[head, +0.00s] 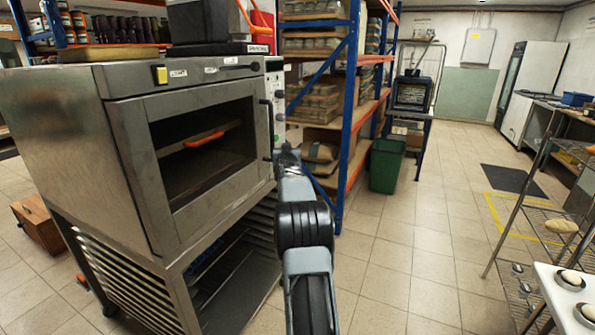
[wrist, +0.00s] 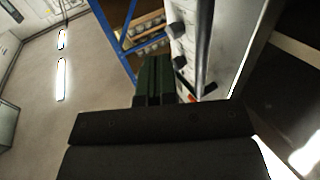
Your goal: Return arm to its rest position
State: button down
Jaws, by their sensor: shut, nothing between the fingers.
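My arm reaches forward from the bottom middle of the head view, in front of the right side of a steel oven (head: 130,190). My gripper shows in the wrist view (wrist: 154,80) with its two dark fingers together and nothing between them. In the head view its end is small and partly hidden by the arm near the oven's right edge. The oven's control panel with knobs (wrist: 185,50) is close to the right of the fingers in the wrist view.
Blue-and-orange shelving (head: 350,110) with packed goods stands behind the arm. A green bin (head: 387,166) is beside it. A wire rack (head: 530,235) and a white tray (head: 548,292) with round items are at the right. The tiled floor between is open.

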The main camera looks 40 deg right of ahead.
jog(key=s+a+b, duration=0.1)
jog(key=s+a, duration=0.1)
jog(key=s, duration=0.4)
jog(key=shift+s+a+b, duration=0.3)
jog(key=shift+s, duration=0.1)
jog(key=shift+f, duration=0.15)
notch_tip(320, 180, down, 8)
jog(key=s+a+g+y, duration=0.1)
jog(key=g+y, duration=0.2)
jog(key=s+a+f+n+g+y+p, duration=0.1)
jog(key=s+a+f+g+y+p, duration=0.25)
jog(key=a, duration=0.65)
jog(key=s+a+r+n+g+y+p, duration=0.1)
jog(key=s+a+r+n+p, duration=0.1)
jog(key=s+a, duration=0.5)
jog(key=s+a+r+n+g+y+p, duration=0.1)
jog(key=s+a, duration=0.6)
jog(key=a, duration=0.8)
jog(key=s+a+r+n+g+y+p, duration=0.1)
jog(key=s+a+r+n+y+p, duration=0.2)
jog(key=a, duration=0.7)
jog(key=s+r+n+p, duration=0.1)
jog(key=s+r+p, duration=0.1)
jog(key=s+p, duration=0.1)
jog(key=shift+s+a+r, duration=0.35)
jog(key=shift+s+a, duration=0.05)
jog(key=shift+s, duration=0.5)
